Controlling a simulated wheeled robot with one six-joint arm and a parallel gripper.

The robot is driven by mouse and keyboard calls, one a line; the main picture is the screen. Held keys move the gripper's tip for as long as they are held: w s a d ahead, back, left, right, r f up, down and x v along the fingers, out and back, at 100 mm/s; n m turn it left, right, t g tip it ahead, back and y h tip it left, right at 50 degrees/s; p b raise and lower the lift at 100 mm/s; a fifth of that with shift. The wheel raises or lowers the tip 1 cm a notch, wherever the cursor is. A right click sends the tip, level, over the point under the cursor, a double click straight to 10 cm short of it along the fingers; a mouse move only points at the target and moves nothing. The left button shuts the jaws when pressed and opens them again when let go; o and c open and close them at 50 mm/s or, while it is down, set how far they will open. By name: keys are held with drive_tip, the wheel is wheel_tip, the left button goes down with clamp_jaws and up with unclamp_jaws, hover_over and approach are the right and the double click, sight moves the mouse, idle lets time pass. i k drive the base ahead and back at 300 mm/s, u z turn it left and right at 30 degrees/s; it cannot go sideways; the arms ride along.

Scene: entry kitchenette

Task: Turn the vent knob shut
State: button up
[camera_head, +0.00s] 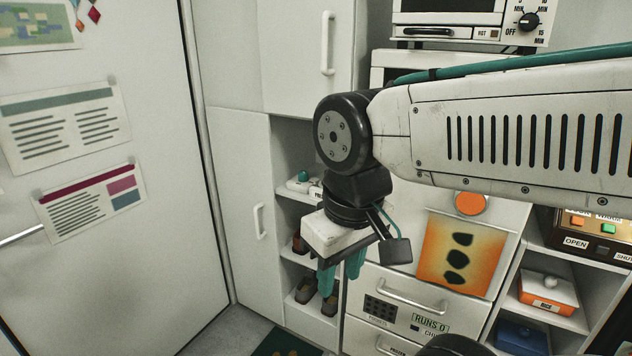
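My gripper (341,271) hangs down from my arm at the middle of the view. Its two teal fingers are apart, with nothing seen between them. It is in front of the shelf opening and far to the left of a dark panel (592,232) at the right edge. That panel carries the labels OPEN and SHUT, with a small dark spot between them that may be the vent knob; it is too small to tell which way it points. A different black knob (528,21), marked OFF and minutes, is on the appliance at the top right.
My arm crosses the upper right and hides part of the cabinets. A shelf with shoes (306,290) stands behind my gripper. Drawers (405,298) are at the lower middle. Orange (549,288) and blue (522,336) boxes sit below the panel. A white door (150,240) is at left.

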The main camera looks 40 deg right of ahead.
sight(303, 175)
drive_tip(key=u, duration=0.75)
drive_tip(key=i, duration=1.7)
drive_tip(key=z, duration=0.95)
drive_tip(key=i, duration=0.25)
drive_tip(key=z, duration=0.4)
